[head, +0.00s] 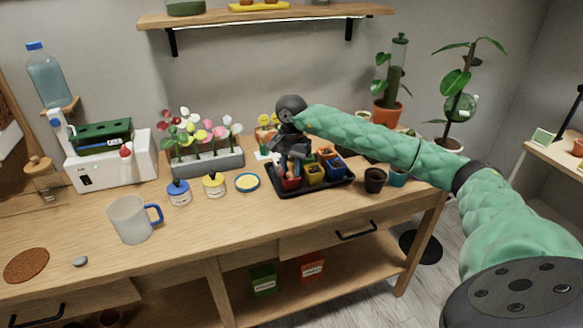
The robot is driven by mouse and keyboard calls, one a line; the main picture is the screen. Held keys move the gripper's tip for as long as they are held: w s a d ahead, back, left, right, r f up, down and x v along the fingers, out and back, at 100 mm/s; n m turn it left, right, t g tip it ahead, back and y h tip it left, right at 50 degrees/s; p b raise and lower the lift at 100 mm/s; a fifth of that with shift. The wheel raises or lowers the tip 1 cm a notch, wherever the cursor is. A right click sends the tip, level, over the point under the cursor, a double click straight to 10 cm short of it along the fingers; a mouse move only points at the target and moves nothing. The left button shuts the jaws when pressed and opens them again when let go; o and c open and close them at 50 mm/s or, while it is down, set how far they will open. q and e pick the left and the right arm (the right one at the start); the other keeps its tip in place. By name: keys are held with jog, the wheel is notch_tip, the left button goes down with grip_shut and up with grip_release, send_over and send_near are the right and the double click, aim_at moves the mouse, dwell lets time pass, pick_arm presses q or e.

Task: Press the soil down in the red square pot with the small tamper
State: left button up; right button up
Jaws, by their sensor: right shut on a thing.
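The red square pot (291,184) stands in the front left part of a black tray (318,189) on the wooden bench. My right gripper (287,162) is directly above this pot, pointing down, with its fingers shut. It is shut on a thin tool, which I take to be the small tamper; the tool is mostly hidden by the dark fingers. Its lower end is at or just over the pot's mouth, and I cannot tell whether it touches the soil. The soil in the red pot is hidden. My left gripper is not in view.
Yellow (315,174) and blue (337,169) square pots stand close beside the red one in the tray. A dark cup (374,180) is right of the tray. A yellow-and-blue dish (247,183), small jars and a mug (132,219) are left. The front bench is mostly clear.

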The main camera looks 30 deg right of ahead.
jog(key=shift+f, duration=0.1)
dwell(0.4)
jog(key=shift+r, duration=0.7)
jog(key=shift+r+p, duration=0.85)
jog(key=shift+r, duration=2)
